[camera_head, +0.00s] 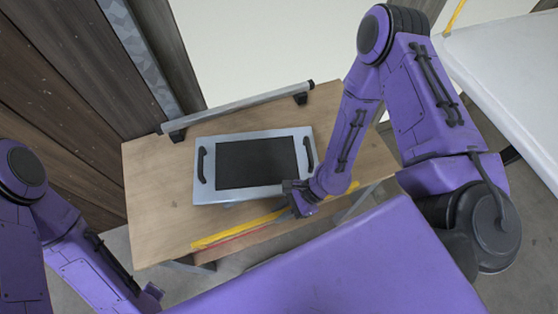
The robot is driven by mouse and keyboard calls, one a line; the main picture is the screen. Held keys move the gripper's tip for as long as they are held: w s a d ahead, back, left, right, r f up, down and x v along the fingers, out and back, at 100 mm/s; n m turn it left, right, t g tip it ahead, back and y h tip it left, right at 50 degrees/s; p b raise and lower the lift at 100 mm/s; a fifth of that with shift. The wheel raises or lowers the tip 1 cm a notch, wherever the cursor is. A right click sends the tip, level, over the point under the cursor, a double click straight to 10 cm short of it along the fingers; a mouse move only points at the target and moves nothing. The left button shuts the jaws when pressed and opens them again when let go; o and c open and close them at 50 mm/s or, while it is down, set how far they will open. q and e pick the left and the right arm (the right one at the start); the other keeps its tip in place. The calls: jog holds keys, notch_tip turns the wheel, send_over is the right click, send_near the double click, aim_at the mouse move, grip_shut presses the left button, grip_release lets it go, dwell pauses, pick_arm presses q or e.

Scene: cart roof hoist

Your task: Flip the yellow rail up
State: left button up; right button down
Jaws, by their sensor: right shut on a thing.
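The yellow rail (225,235) is a long thin bar along the near edge of the wooden cart top (160,215). It lies low, close to the edge, with a red strip (232,243) just beside it. My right gripper (293,206) is at the rail's middle and is shut on it; the fingers and wrist hide that stretch of the rail. My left gripper (150,294) is low at the left, apart from the cart and the rail; its fingers are too small and dark to read.
A grey tray-like box with a dark panel and black side handles (212,140) sits on the cart top, close behind my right gripper. A grey rail (240,105) on black brackets runs along the far edge. A white-topped table (505,65) stands at the right.

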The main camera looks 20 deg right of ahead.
jog(key=shift+f, duration=0.1)
jog(key=c, duration=1)
grip_release()
jog(key=shift+c, duration=0.2)
jog(key=shift+w, duration=0.1)
jog(key=v, duration=1)
jog(key=shift+d+r, duration=0.2)
